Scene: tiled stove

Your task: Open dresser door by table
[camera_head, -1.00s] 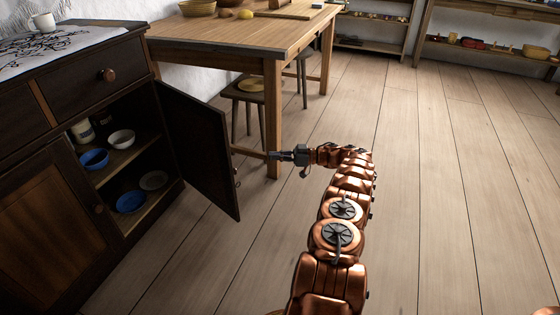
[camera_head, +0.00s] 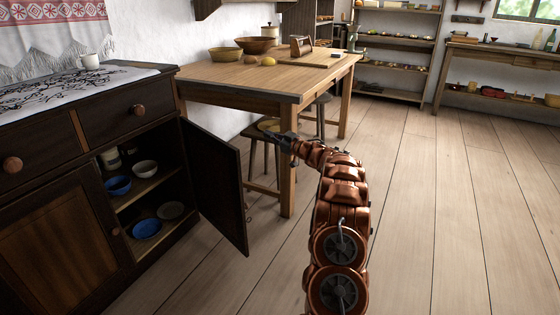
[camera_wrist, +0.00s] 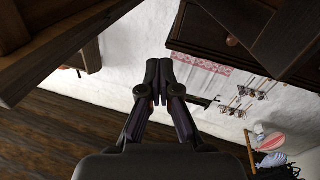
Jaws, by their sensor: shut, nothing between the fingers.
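The dark dresser (camera_head: 100,211) stands at the left in the head view. Its right-hand door (camera_head: 216,187) by the table is swung wide open, showing two shelves with bowls. A small knob (camera_head: 248,208) shows at the door's free edge. The dresser's other door (camera_head: 55,238) is closed. My gripper (camera_head: 274,136) is to the right of the open door, near the table's front edge, and does not touch the door. In the wrist view my gripper (camera_wrist: 158,100) is shut and empty, its fingertips together.
The wooden table (camera_head: 240,81) holds bowls and a board, with a stool (camera_head: 262,150) under it. Blue bowls (camera_head: 147,228) sit inside the dresser. The plank floor at the right is clear; shelves (camera_head: 394,50) line the back.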

